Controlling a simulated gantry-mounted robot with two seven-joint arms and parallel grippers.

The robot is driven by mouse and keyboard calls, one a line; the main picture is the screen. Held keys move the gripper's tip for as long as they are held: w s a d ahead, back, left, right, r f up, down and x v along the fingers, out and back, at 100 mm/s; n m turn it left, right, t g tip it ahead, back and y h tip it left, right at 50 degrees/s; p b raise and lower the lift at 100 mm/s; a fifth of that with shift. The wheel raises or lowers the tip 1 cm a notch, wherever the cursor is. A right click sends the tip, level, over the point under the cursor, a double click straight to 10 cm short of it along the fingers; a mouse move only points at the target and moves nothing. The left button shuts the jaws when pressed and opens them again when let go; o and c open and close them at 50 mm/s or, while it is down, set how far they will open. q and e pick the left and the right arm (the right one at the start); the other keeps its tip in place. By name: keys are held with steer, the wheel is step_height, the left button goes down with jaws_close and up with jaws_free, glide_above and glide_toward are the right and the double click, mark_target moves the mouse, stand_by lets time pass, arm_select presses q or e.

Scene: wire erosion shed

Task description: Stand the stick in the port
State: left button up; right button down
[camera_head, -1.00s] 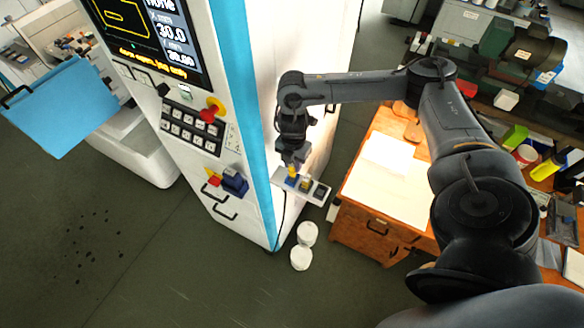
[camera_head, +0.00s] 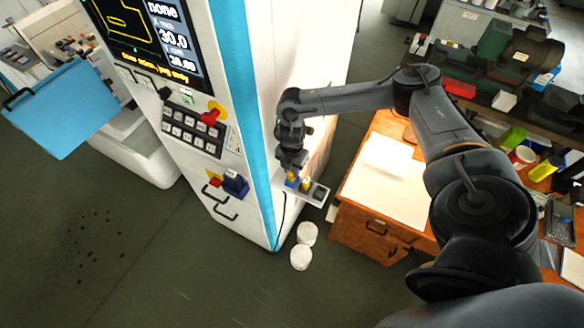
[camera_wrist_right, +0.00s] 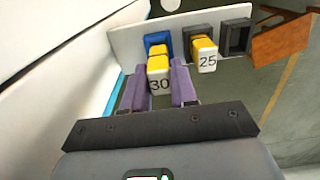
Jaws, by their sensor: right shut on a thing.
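My right gripper (camera_wrist_right: 158,88) is shut on a yellow stick (camera_wrist_right: 159,74) marked 30, between its purple fingers. In the head view the gripper (camera_head: 291,172) is low over a small white shelf (camera_head: 318,200) on the side of the machine. The held stick lines up with a blue socket (camera_wrist_right: 156,39) on that shelf; whether it is seated there or just above I cannot tell. A second yellow stick (camera_wrist_right: 204,57) marked 25 stands in a dark socket beside it. A further dark socket (camera_wrist_right: 237,40) is empty. My left gripper is out of view.
The white machine (camera_head: 250,215) has a screen (camera_head: 145,35), a keypad (camera_head: 191,133) and a red knob (camera_head: 212,114). A wooden bench (camera_head: 382,190) stands right of the shelf. Two white round containers (camera_head: 301,257) are on the floor below. The floor at left is open.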

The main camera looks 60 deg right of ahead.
steer(key=shift+f, duration=0.15)
steer(key=shift+f, duration=0.5)
steer(key=c, duration=0.9)
jaws_free()
steer(key=shift+r, duration=0.1)
